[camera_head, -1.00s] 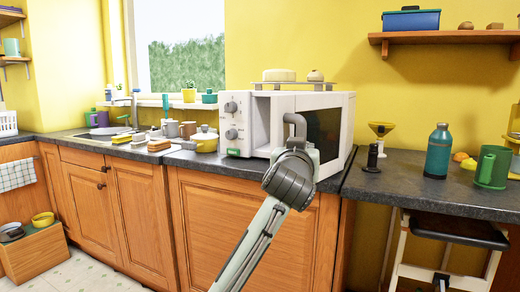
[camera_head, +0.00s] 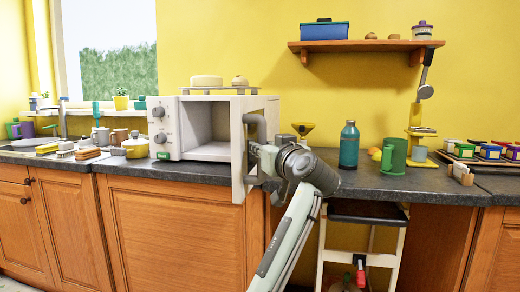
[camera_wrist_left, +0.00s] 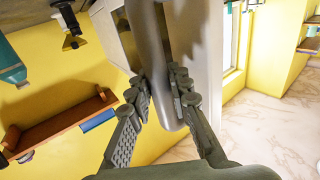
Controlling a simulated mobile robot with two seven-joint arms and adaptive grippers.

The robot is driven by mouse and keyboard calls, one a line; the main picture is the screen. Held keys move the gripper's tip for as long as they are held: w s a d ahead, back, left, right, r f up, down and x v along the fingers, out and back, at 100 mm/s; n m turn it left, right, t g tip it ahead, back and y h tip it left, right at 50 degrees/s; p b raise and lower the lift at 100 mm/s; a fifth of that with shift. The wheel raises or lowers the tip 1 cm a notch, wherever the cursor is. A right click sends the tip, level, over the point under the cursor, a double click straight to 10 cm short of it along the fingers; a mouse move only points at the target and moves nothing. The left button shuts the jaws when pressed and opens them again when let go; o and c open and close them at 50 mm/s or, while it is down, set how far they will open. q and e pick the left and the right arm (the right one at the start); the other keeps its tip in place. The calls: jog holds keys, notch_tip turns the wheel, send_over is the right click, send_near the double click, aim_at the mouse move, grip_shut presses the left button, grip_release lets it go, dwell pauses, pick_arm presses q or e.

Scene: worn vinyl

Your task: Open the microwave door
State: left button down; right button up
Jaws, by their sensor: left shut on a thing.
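The white microwave (camera_head: 167,142) stands on the dark counter, with two knobs on its front left. Its door (camera_head: 238,182) is swung out from the body, wide open toward the front, and the empty pale cavity (camera_head: 210,150) shows. The grey door handle (camera_head: 257,123) is a curved bar on the door's outer face. My left gripper (camera_head: 262,155) comes in from the lower right and is shut on this handle. In the left wrist view both fingers (camera_wrist_left: 163,90) close around the handle (camera_wrist_left: 166,110). My right gripper is not in view.
A yellow pot (camera_head: 137,148) sits left of the microwave. A rack with pale round items (camera_head: 206,80) is on top. A step stool (camera_head: 365,212) is below the counter.

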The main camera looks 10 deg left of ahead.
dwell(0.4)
pick_arm(q)
jog(key=c, duration=1.5)
grip_release()
jog(key=shift+w, duration=0.15)
jog(key=shift+o, duration=0.2)
jog(key=v, duration=1.2)
